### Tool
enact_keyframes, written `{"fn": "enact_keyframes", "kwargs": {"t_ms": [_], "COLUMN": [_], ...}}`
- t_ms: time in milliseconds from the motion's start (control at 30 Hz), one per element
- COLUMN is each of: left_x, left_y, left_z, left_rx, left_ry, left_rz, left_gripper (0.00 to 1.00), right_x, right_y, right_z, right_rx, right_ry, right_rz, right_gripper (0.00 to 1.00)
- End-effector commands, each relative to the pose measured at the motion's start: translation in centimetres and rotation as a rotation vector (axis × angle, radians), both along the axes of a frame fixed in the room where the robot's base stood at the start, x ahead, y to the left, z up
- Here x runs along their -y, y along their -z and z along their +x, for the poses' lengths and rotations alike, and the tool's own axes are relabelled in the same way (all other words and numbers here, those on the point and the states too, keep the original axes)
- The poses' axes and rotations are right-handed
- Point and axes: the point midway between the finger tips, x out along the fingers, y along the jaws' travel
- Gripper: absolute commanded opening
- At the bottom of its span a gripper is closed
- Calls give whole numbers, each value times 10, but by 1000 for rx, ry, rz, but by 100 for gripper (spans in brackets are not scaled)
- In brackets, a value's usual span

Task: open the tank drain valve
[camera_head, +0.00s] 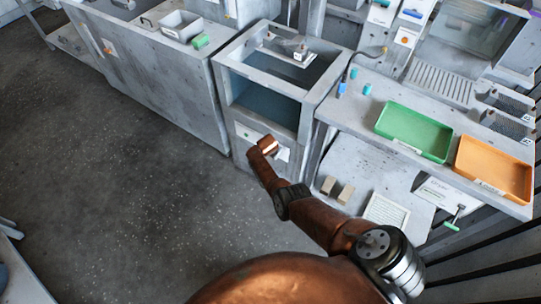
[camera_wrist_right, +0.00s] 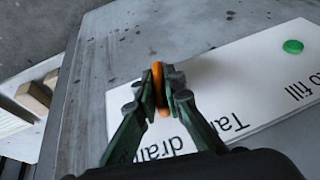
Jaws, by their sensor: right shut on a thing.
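The orange drain valve handle (camera_wrist_right: 158,72) is in the middle of the right wrist view, a narrow upright shape against the grey tank front. My right gripper (camera_wrist_right: 160,90) is shut on it, with one dark finger on each side. A white label (camera_wrist_right: 225,75) behind it reads in part "Tank drain" and "to fill", upside down. In the head view the open-topped grey tank (camera_head: 303,112) stands at centre, and my right arm reaches its lower front. My wrist hides the handle and fingertips there. My left gripper is in neither view.
A green round button (camera_wrist_right: 293,46) is on the label. Right of the tank, a bench holds a green tray (camera_head: 413,132) and an orange tray (camera_head: 493,170). Two tan blocks (camera_head: 345,194) lie on a lower shelf (camera_head: 365,172).

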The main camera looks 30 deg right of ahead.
Motion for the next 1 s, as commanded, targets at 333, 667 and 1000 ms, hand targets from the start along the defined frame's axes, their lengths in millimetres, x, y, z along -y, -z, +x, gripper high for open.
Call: {"fn": "enact_keyframes", "kwargs": {"t_ms": [333, 667, 1000], "left_x": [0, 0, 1], "left_y": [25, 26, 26], "left_z": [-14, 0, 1], "left_rx": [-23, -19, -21], "left_ry": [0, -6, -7], "left_rz": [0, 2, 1], "left_gripper": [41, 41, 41], "right_x": [0, 0, 1], "right_y": [4, 2, 1], "right_z": [0, -1, -1], "right_rx": [-142, -184, -185], "right_ry": [-2, -1, -2], "right_rz": [-58, -74, -76], "right_gripper": [0, 0, 0]}}
